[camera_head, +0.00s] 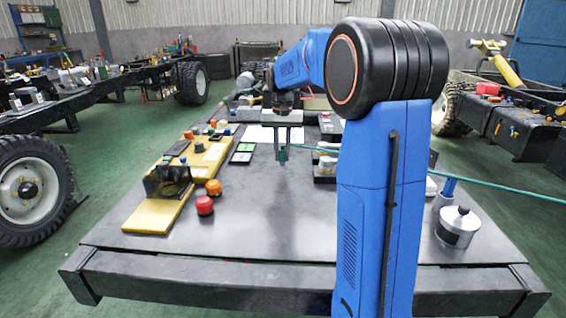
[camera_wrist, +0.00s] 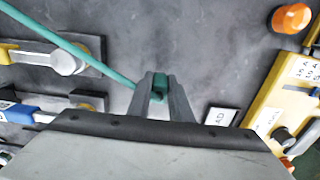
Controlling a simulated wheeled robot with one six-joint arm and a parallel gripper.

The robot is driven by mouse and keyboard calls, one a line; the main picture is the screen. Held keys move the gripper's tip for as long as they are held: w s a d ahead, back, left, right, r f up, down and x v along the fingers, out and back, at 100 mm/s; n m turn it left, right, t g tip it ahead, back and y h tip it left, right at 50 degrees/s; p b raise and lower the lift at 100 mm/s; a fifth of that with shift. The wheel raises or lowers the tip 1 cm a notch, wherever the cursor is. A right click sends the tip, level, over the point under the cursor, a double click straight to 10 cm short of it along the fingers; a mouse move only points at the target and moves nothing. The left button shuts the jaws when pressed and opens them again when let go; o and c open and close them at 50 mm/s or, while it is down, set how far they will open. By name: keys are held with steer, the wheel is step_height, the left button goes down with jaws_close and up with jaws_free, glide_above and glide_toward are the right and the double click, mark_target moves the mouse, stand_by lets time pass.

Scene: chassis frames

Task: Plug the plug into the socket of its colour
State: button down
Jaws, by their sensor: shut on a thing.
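My gripper (camera_head: 282,160) hangs over the middle of the dark table in the head view, pointing down. It is shut on a small teal plug (camera_wrist: 160,86), which shows between the two grey fingertips in the wrist view. A teal cable (camera_wrist: 75,48) runs from the plug to the upper left there; in the head view the cable (camera_head: 480,184) runs off to the right, passing behind my arm. I cannot make out a teal socket in either view. The plug's front end is mostly hidden by the fingers.
A yellow board (camera_head: 150,216) with dark blocks and knobs lies left. Red (camera_head: 204,205) and orange (camera_head: 213,187) buttons stand beside it. Dark-based fixtures (camera_wrist: 68,60) lie left in the wrist view. A metal pot (camera_head: 458,228) stands right. The table's front middle is clear.

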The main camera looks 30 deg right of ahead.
mark_target(282, 162)
steer(key=shift+f, duration=1.75)
steer(key=shift+f, duration=0.1)
steer(key=c, duration=1.6)
jaws_free()
